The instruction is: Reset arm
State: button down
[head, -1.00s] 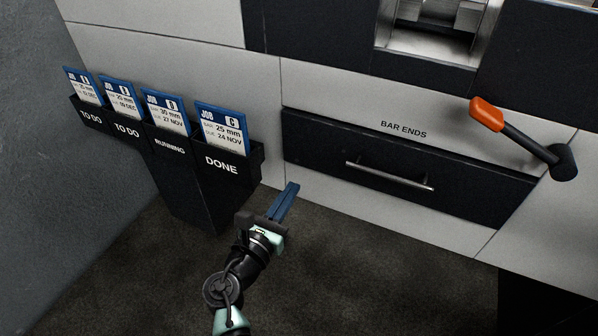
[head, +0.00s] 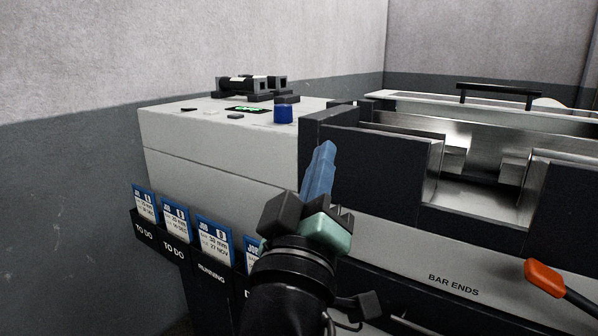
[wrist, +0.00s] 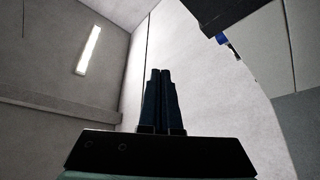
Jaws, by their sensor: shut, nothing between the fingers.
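My gripper (head: 320,172) is raised in front of the machine in the head view, its blue fingers pointing up. It is shut and empty. In the wrist view the two fingers (wrist: 162,100) lie side by side against a bare wall and ceiling.
The card rack (head: 160,246) with blue-edged job cards stands at lower left. The machine's light top (head: 180,122) carries a blue knob (head: 283,114) and a black device (head: 240,86). An orange-tipped lever (head: 545,278) juts out at right. A metal-lined opening (head: 480,195) is behind.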

jog(key=s+a+r+m+t+y, duration=0.3)
jog(key=s+r+m+t+y, duration=0.25)
jog(key=s+r, duration=0.95)
notch_tip(320, 180, up, 19)
jog(key=w+p, duration=0.1)
jog(key=p, duration=1.8)
jog(key=shift+w+d, duration=0.15)
jog(key=c, duration=1.6)
grip_release()
jog(key=shift+h, duration=0.25)
